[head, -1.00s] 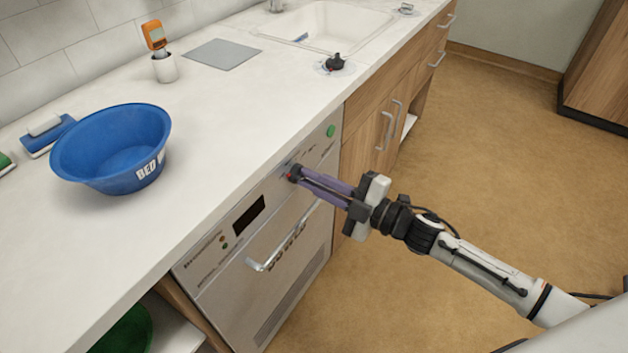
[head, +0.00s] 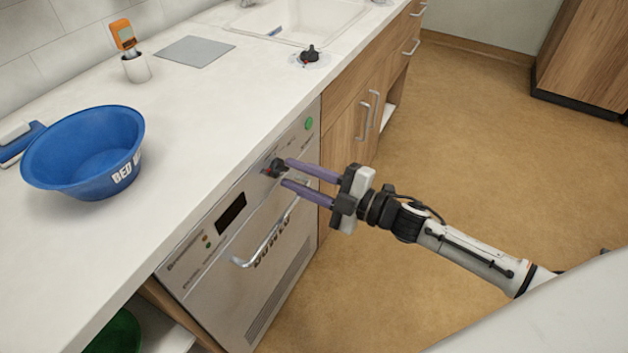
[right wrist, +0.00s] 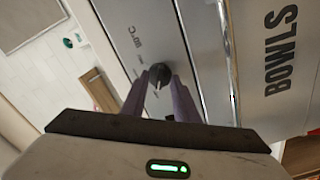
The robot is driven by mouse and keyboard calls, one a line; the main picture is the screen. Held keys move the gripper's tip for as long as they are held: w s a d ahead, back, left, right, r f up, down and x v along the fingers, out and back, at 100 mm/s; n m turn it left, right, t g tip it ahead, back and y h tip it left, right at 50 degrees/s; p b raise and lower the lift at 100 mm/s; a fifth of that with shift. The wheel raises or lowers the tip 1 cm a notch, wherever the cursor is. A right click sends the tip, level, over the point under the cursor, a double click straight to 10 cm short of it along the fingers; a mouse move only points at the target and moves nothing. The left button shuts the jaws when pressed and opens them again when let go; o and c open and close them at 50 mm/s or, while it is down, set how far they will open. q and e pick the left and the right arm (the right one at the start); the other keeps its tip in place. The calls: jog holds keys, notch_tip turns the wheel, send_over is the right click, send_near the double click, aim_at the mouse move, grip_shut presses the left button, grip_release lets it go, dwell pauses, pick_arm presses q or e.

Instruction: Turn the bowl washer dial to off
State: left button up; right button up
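The bowl washer (head: 225,270) is a grey front-loading machine under the counter. In the right wrist view the dial appears between the fingertips (right wrist: 159,82); contact cannot be made out. My left gripper is not in view.
The washer's bar handle (head: 265,240) sticks out below the dial. A green button (head: 309,123) and a dark display (head: 231,213) are on the same panel. A blue bowl (head: 85,155) stands on the counter (head: 190,130). Open floor (head: 470,150) lies to the right.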

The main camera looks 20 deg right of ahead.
jog(key=v, duration=0.9)
jog(key=shift+s+d, duration=0.2)
jog(key=s+a+f+m+g+h, duration=0.2)
jog(key=s+a+f+m+h, duration=0.1)
jog(key=s+f+m, duration=0.5)
jog(key=s+a+f+m+g+h, duration=0.3)
jog(key=s+f+m, duration=0.5)
jog(key=f, duration=0.4)
jog(key=shift+s+a+m+h, duration=0.35)
jog(key=shift+a+m+h, duration=0.4)
jog(key=shift+h, duration=0.45)
jog(key=shift+d, duration=0.1)
